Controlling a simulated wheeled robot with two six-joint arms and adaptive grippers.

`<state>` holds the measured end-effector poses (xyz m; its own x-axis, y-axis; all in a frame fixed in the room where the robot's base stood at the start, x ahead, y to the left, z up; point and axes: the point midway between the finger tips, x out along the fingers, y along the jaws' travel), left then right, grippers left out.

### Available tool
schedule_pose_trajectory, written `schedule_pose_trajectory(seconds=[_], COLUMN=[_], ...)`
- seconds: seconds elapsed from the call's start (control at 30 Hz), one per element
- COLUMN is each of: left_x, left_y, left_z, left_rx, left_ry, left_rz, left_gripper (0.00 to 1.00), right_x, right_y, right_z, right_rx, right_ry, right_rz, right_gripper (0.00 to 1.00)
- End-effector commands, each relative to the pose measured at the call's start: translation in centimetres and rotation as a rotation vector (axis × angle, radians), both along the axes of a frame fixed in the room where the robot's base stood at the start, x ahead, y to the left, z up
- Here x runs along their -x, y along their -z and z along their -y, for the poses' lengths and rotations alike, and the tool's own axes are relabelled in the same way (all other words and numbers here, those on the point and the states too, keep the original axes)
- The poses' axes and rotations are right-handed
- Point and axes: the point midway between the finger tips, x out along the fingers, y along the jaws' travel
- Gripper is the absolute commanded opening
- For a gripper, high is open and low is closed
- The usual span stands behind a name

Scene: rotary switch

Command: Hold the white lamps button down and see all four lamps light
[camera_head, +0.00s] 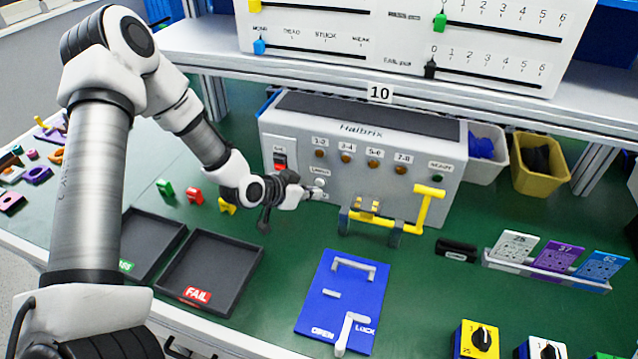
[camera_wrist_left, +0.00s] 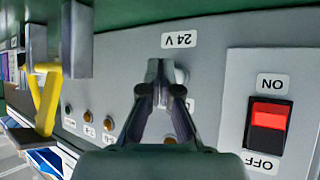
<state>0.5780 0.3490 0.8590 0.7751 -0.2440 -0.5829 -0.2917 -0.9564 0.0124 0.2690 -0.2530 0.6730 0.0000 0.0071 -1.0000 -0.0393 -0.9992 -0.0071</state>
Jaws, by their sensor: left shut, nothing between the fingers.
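My left gripper (camera_head: 318,194) is shut and empty, with its fingertips at the front of the grey Halbrix test box (camera_head: 443,146). The white lamps button (camera_head: 320,182) is at the fingertips and mostly hidden by them; I cannot tell whether it is pressed in. In the left wrist view the shut fingertips (camera_wrist_left: 162,88) cover the spot below the upside-down 24 V label. The four lamps, 1-2 (camera_head: 319,154), 3-4 (camera_head: 346,158), 5-6 (camera_head: 373,166) and 7-8 (camera_head: 400,170), look dull amber-brown, not glowing. My right gripper is not in view.
The red power switch (camera_wrist_left: 268,120) is beside the fingers. A yellow clamp lever (camera_head: 428,205) stands before the box. A blue OPEN/LOCK plate (camera_head: 318,302) and dark trays, including the FAIL tray (camera_head: 243,258), lie nearer. Rotary switches stand front right.

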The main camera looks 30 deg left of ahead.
Motion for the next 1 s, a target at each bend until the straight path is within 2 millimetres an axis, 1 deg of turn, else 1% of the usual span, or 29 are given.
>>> schedule_pose_trajectory(seconds=[0.3,1.0], left_x=[-0.8,-1.3], left_y=[0.0,0.0], left_z=[-0.2,-0.3], left_rx=[-0.001,-0.001], left_ry=[0.001,0.001], left_rz=[0.0,0.0], left_gripper=[0.0,0.0], right_x=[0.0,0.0], right_y=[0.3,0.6], right_z=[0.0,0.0], right_rx=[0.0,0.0], right_ry=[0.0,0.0], right_rz=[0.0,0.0], right_gripper=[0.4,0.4])
